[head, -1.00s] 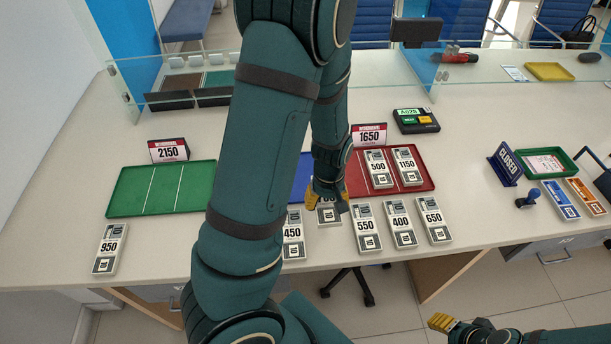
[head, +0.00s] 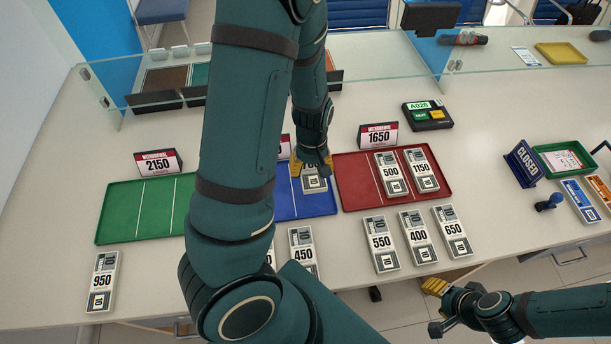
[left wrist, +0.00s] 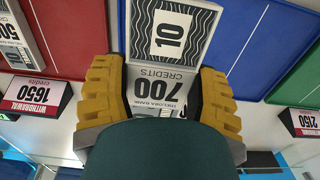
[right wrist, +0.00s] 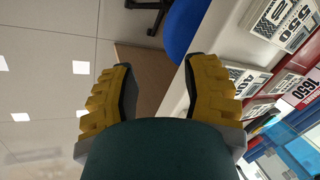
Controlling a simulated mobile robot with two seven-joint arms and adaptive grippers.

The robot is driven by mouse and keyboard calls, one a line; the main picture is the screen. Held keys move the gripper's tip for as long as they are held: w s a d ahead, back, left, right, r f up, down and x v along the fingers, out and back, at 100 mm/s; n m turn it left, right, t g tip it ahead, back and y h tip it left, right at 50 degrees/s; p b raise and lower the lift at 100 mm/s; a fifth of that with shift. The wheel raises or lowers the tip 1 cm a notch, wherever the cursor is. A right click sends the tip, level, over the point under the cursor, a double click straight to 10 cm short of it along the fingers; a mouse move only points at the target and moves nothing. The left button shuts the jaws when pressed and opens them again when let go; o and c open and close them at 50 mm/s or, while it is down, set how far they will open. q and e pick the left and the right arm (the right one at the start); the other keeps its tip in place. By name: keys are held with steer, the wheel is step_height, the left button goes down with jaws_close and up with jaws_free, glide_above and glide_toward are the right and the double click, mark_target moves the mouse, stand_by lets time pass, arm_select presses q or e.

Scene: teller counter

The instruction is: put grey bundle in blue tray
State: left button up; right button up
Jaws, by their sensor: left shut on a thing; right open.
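My left gripper (head: 312,165) is shut on a grey bundle (head: 315,183) marked 700. The bundle is over the blue tray (head: 318,207), between the green and red trays. In the left wrist view the same bundle (left wrist: 172,40) lies between the yellow fingers, with the blue tray (left wrist: 262,50) behind it. I cannot tell whether the bundle touches the tray floor. My left arm hides the left part of the blue tray. My right gripper (head: 436,306) is open and empty, low beyond the counter's front edge; its fingers (right wrist: 158,90) are apart in the right wrist view.
The red tray (head: 357,188) holds bundles 500 and 1150. The green tray (head: 118,222) looks empty where visible. Bundles 450 (head: 303,250), 550 (head: 381,244), 400 (head: 418,237), 650 (head: 452,232) and 950 (head: 102,281) lie along the front. Price signs stand behind the trays.

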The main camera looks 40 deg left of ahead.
mark_target(309, 177)
arm_select(q)
steer(key=shift+w+a, duration=0.1)
steer(key=shift+a, duration=0.15)
steer(key=shift+a+f, duration=0.1)
steer(key=shift+f, duration=0.05)
step_height(309, 177, down, 5)
steer(key=shift+f+b, duration=0.2)
steer(key=shift+b, duration=0.9)
steer(key=shift+f+b, duration=0.6)
steer(key=shift+f, duration=1.55)
steer(key=shift+f, duration=0.15)
steer(key=o, duration=1.2)
steer(key=shift+c, duration=0.2)
